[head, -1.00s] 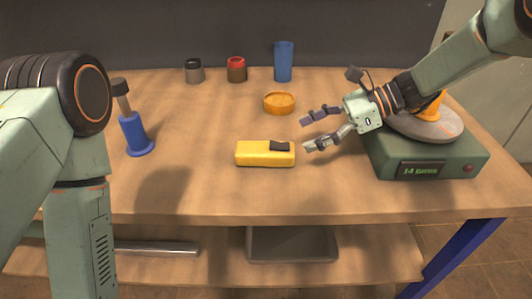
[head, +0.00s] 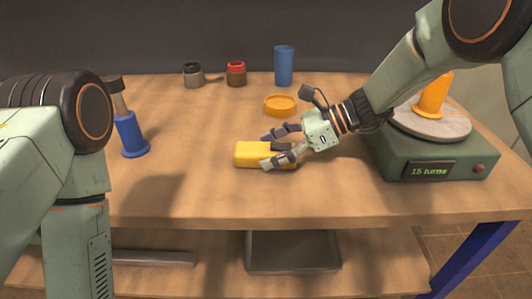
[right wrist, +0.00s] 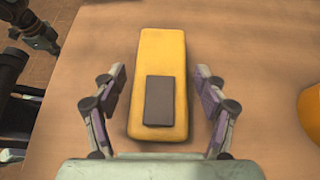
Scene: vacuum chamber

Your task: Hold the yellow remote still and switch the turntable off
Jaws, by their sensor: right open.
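The yellow remote (head: 250,154) lies flat on the table near its front middle. It has a dark rocker or button at its right end, which shows as a dark rectangle in the right wrist view (right wrist: 159,101). My right gripper (head: 273,150) is open, with its fingers on either side of the remote's right end. In the right wrist view a gap shows between the remote and each finger. The turntable (head: 432,160) is a green box at the right with a grey disc, an orange cone on it and a display reading "15 turns".
A blue hand pump-like object (head: 131,134) stands at the left. An orange dish (head: 280,105), a dark jar (head: 193,74), a red-topped jar (head: 236,73) and a blue cup (head: 284,66) stand farther back. The table left of the remote is clear. A grey tray (head: 292,251) sits on the shelf below.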

